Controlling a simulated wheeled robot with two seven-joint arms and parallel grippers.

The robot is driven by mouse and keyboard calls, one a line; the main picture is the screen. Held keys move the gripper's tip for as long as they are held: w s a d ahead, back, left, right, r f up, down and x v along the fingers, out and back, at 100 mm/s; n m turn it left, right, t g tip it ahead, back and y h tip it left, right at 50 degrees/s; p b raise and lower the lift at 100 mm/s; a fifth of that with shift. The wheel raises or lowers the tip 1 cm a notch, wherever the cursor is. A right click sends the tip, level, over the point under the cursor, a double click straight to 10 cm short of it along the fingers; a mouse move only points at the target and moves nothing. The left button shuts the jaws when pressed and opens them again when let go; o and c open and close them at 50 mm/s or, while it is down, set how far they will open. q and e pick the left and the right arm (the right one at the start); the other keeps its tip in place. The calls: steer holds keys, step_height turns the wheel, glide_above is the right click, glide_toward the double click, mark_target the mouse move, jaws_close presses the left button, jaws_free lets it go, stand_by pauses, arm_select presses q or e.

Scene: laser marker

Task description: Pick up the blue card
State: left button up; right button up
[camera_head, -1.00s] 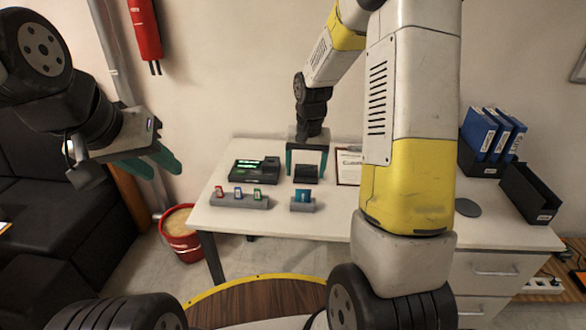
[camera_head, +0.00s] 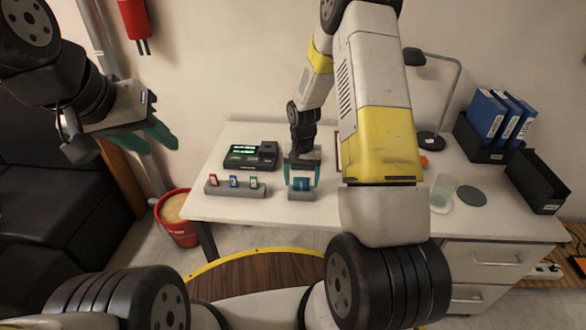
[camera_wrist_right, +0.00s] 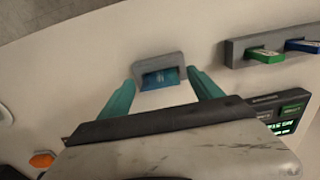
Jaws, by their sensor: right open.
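The blue card (camera_head: 301,183) stands in a small grey holder (camera_head: 302,196) near the front of the white table. My right gripper (camera_head: 302,179) is above the holder, pointing down, open and empty. Its two teal fingers are on either side of the card in the head view. In the right wrist view the card (camera_wrist_right: 160,78) in its holder (camera_wrist_right: 158,64) appears between and just beyond the open fingertips (camera_wrist_right: 162,84), apart from them. My left gripper (camera_head: 158,137) is up at the left, away from the table, with its teal fingers apart and empty.
A grey rack (camera_head: 234,188) with red, blue and green items stands left of the holder. A black device (camera_head: 250,157) with a green display is behind it. A lamp (camera_head: 430,138), glass (camera_head: 443,190) and binders (camera_head: 487,112) are at the right.

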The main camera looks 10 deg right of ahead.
steer(key=c, duration=1.6)
steer(key=shift+r, duration=0.45)
steer(key=r, duration=0.1)
steer(key=s+r, duration=0.1)
steer(key=shift+a+r, duration=0.2)
steer(key=shift+r, duration=0.15)
steer(key=s+a+r, duration=0.1)
steer(key=s+a, duration=0.2)
steer(key=s, duration=1.1)
steer(key=shift+s+a+r, duration=0.15)
steer(key=shift+s+a, duration=0.15)
steer(key=shift+w, duration=0.1)
